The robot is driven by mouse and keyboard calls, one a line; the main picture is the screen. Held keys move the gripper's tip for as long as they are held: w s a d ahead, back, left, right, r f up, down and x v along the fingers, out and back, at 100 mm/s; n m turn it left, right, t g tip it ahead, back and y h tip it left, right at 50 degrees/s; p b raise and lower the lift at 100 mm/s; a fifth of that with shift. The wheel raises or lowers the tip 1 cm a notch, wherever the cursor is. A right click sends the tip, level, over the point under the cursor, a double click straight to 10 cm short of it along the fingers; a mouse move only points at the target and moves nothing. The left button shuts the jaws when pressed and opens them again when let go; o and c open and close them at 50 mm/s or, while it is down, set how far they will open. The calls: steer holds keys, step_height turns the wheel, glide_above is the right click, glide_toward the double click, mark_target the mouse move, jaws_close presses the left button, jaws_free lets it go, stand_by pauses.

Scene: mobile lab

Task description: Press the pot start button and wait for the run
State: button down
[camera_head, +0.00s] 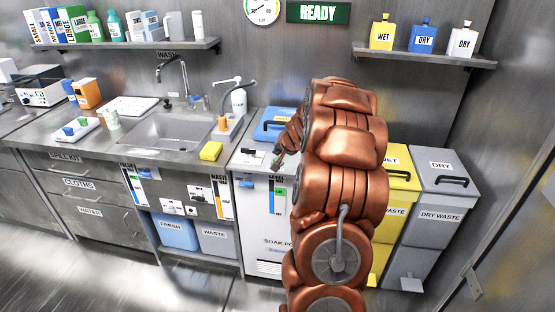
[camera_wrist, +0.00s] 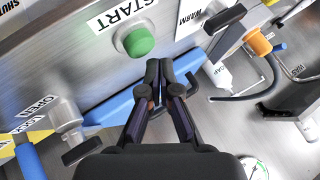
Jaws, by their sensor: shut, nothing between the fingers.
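The green start button (camera_wrist: 137,42) sits on a grey metal panel beside a START label (camera_wrist: 124,16) in the wrist view. My gripper (camera_wrist: 160,66) is shut and empty, its dark fingertips just below and right of the button in that picture; I cannot tell whether they touch. In the head view, the white pot cabinet (camera_head: 265,222), its label partly hidden, stands right of the sink, with a blue lid (camera_head: 270,128) on top. My gripper (camera_head: 278,156) is small at the pot's front top, and my copper arm hides the pot's right side.
A green READY sign (camera_head: 318,12) hangs on the wall beside a round gauge (camera_head: 262,9). In the wrist view, a black lever (camera_wrist: 225,34) is near the WARM label. Yellow (camera_head: 399,172) and grey (camera_head: 441,183) waste bins stand right of my arm. The floor in front is clear.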

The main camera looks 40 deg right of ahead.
steer(key=shift+f, duration=0.15)
steer(key=shift+f+b, duration=0.3)
steer(key=shift+b, duration=0.1)
steer(key=shift+f+b, duration=0.5)
stand_by(0.8)
steer(key=shift+r, duration=0.15)
steer(key=shift+r+p, duration=0.75)
steer(key=shift+r, duration=0.05)
steer(key=shift+r+p, duration=1.95)
steer(key=shift+r, duration=0.55)
